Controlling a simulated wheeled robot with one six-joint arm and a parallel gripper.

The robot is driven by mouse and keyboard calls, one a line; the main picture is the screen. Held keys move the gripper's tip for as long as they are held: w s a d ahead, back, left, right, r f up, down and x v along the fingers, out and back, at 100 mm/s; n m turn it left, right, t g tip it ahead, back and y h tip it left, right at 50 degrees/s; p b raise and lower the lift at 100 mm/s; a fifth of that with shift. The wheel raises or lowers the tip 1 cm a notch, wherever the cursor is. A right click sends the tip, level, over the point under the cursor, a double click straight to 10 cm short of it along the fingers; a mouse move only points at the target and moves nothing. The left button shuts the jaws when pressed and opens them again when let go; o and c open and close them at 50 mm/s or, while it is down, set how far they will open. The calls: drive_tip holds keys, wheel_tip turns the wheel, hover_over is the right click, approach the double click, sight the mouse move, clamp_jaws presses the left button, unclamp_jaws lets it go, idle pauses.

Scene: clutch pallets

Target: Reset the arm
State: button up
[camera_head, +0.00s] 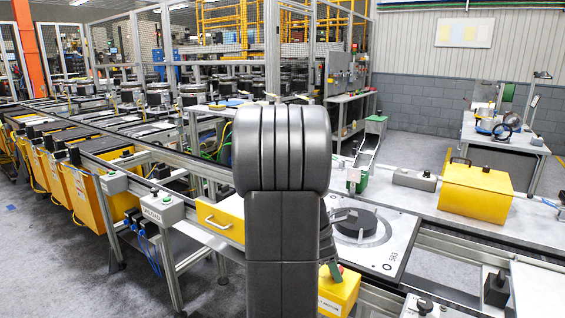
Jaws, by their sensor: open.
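My dark grey arm (287,160) stands upright in the middle of the head view, with a rounded, grooved joint at its top. A small dark part of it shows at its right side, beside the white plate. I cannot make out my gripper or its fingertips; the arm's thick links hide what lies behind them. A white square pallet plate (384,262) lies on the line just right of the arm. A round black clutch part (357,223) sits on it.
A yellow box (475,192) stands on the line at the right. A long conveyor with yellow bins (90,204) runs along the left. A grey control box (162,208) is at the near left edge. A white workbench (505,138) stands at the back right. Grey floor is free at the left.

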drive_tip(key=shift+s+n+t+b, duration=0.1)
drive_tip(key=shift+n+t+b, duration=0.4)
drive_tip(key=shift+n, duration=0.7)
